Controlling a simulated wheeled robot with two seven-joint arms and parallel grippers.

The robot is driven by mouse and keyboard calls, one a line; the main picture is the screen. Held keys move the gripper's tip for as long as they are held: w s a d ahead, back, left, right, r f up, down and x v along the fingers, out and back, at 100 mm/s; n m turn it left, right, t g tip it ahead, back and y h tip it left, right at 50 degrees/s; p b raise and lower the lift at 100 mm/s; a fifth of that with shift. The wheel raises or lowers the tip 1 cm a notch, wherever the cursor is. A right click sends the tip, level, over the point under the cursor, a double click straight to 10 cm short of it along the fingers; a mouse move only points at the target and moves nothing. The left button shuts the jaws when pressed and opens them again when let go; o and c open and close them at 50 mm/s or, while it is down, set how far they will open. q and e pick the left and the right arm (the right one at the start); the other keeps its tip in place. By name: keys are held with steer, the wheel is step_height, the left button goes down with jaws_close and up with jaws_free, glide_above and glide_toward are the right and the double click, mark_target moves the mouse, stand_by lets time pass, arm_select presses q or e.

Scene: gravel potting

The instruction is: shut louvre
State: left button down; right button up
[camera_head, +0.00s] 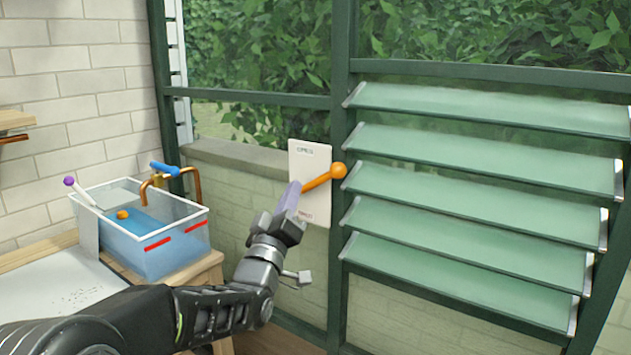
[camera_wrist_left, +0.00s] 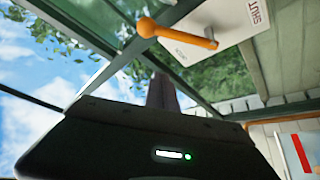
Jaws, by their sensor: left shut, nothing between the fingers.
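The louvre (camera_head: 470,205) at the right has several pale green glass slats, tilted and standing apart in a dark green frame. Its orange lever (camera_head: 317,182) ends in a ball knob and points right and slightly up from a white plate (camera_head: 312,155). The plate has lettering at top and bottom; the wrist view shows the word SHUT on the plate (camera_wrist_left: 240,22). My left gripper (camera_head: 291,190) is shut and empty, just left of the lever in the head view. In the left wrist view the fingers (camera_wrist_left: 161,92) lie below the lever (camera_wrist_left: 183,33), apart from it. My right gripper is out of view.
A clear tub of blue water (camera_head: 165,255) with red marks stands on a wooden bench at the left. A copper tap (camera_head: 190,178) with a blue handle is behind it. A dark green post (camera_head: 341,120) stands between plate and slats.

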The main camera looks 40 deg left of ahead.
mark_target(322, 180)
arm_select(q)
steer(key=p+x, duration=0.1)
steer(key=x, duration=0.9)
steer(key=d+f, duration=0.1)
steer(key=w+d+f, duration=0.1)
steer(key=f, duration=0.1)
steer(key=shift+d+f, duration=0.1)
steer(key=shift+f, duration=0.1)
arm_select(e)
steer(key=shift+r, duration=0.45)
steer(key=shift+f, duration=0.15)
